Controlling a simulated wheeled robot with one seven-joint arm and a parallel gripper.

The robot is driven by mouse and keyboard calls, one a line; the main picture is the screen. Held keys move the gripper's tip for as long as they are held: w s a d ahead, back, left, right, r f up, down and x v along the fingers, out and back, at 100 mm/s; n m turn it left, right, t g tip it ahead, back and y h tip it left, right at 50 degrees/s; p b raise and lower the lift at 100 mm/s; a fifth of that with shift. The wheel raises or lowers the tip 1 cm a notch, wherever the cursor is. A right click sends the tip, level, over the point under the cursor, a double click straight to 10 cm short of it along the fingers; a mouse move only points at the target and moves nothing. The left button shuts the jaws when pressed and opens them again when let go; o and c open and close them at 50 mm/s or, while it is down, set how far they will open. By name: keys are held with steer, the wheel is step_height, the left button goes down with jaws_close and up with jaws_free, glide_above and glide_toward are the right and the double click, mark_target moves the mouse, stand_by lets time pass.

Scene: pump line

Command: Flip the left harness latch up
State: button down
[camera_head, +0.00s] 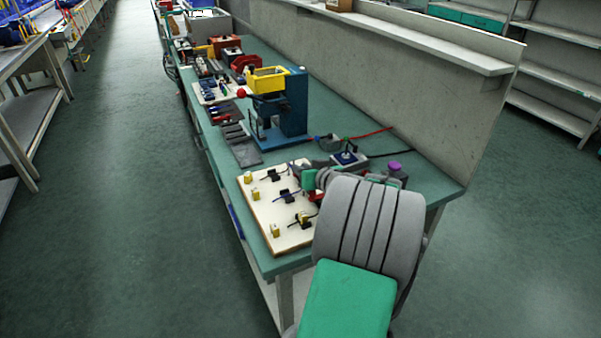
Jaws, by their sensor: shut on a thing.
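The pale harness board (262,208) lies on the near end of the green bench. I cannot tell whether each is up or down. My gripper (294,178) is small in view, low over the board's far right part, close to the far and middle black parts. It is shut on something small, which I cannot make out. My arm hides the board's right side.
Yellow-and-white blocks (275,230) stand along the board's left edge. A blue press with a yellow top (285,112) stands behind the board. A box with a blue switch (348,158) and a purple knob (394,165) are close to my arm. A grey wall (440,120) runs behind.

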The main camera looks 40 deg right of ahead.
steer(key=d+m, duration=0.1)
steer(key=r+m+y, duration=0.1)
steer(key=shift+s+d+r+m+t+y, duration=0.1)
steer(key=shift+s+d+m+t+y, duration=0.2)
steer(key=shift+d, duration=0.05)
steer(key=shift+s+d+r+m+t+y+p, duration=0.15)
steer(key=shift+d+m+y, duration=0.1)
steer(key=shift+d+m, duration=0.15)
steer(key=shift+s+d+r+m+t+y+p, duration=0.15)
steer(key=shift+d+m+y, duration=0.15)
steer(key=shift+m, duration=0.2)
steer(key=shift+s+d+m+t+y, duration=0.1)
steer(key=shift+d+m+t+y, duration=0.3)
steer(key=shift+d+m, duration=0.45)
steer(key=shift+s+d+m+t+y+p, duration=0.2)
steer(key=shift+d+m+t+y+p, duration=0.3)
steer(key=shift+m, duration=0.85)
steer(key=shift+d, duration=0.15)
steer(key=c, duration=1.3)
jaws_free()
steer(key=shift+f, duration=0.1)
steer(key=shift+c, duration=0.2)
